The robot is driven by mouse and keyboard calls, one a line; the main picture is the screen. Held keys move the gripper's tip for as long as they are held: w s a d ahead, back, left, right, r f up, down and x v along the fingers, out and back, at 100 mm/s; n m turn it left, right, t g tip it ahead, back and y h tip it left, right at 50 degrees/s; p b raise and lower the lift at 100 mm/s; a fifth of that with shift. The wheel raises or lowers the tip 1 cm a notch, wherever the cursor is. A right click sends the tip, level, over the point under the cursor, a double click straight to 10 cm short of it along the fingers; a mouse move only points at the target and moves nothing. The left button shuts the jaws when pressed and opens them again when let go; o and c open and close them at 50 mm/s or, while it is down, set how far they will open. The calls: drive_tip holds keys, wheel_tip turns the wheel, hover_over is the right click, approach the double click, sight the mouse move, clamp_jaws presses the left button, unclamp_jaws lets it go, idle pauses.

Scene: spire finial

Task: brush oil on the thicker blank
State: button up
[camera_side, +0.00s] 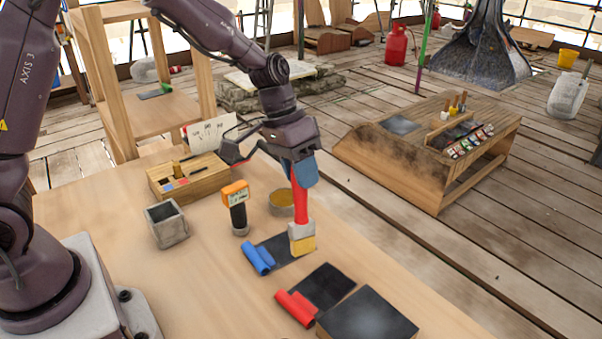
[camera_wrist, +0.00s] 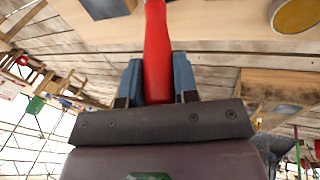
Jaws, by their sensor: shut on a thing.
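My gripper (camera_side: 300,172) points down, its blue fingers shut on the red handle of a brush (camera_side: 301,207). The handle also shows between the fingers in the wrist view (camera_wrist: 157,45). The brush hangs upright, its pale yellow bristles at the right part of a dark flat blank with a blue roll (camera_side: 274,250); I cannot tell whether they touch it. A second dark blank with a red roll (camera_side: 326,287) lies nearer the camera. Which blank is thicker is not clear. A round tin of yellowish oil (camera_side: 282,208) stands behind the brush; it also shows in the wrist view (camera_wrist: 297,14).
An orange-topped gauge with a black handle (camera_side: 236,208) stands left of the tin. A grey square cup (camera_side: 166,224) and a wooden box (camera_side: 190,178) are farther left. A dark-topped block (camera_side: 367,318) sits at the front. The wooden table (camera_side: 205,285) is clear at front left.

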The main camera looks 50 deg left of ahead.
drive_tip(key=shift+f, duration=3.15)
drive_tip(key=shift+d+f, duration=0.85)
drive_tip(key=shift+d, duration=3.15)
drive_tip(key=shift+a, duration=4.05)
drive_tip(key=shift+r, duration=4.05)
drive_tip(key=shift+f, duration=0.1)
drive_tip(key=shift+f, duration=0.45)
drive_tip(key=shift+r, duration=0.15)
